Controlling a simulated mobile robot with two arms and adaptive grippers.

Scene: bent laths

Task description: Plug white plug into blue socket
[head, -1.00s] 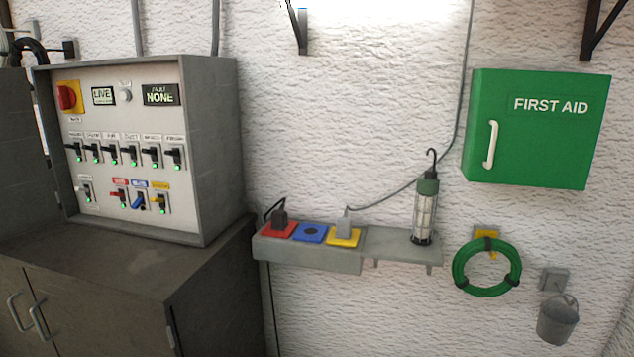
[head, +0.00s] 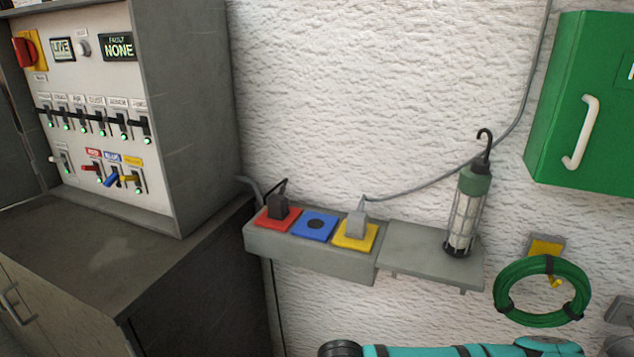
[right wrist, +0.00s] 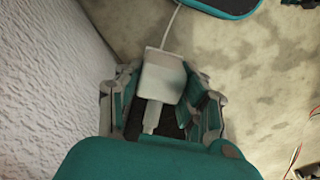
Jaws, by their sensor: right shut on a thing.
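The blue socket (head: 327,233) is in the head view, in the middle of a row on a grey wall ledge. Its round dark face is uncovered and nothing is plugged into it. The white plug (right wrist: 163,78) shows in the right wrist view, with a pale prong end toward the palm and a white cable running up from it. My right gripper (right wrist: 160,103) is shut on the white plug, its fingers on either side. A teal arm part of mine shows low in the head view. My left gripper is not in view.
A black plug (head: 279,205) sits in the red socket (head: 268,223) and a grey plug (head: 356,222) in the yellow socket (head: 367,239). A caged lamp (head: 465,215) stands on the ledge's right. A green coil (head: 502,290), first-aid box (head: 553,100) and switch panel (head: 100,150) flank them.

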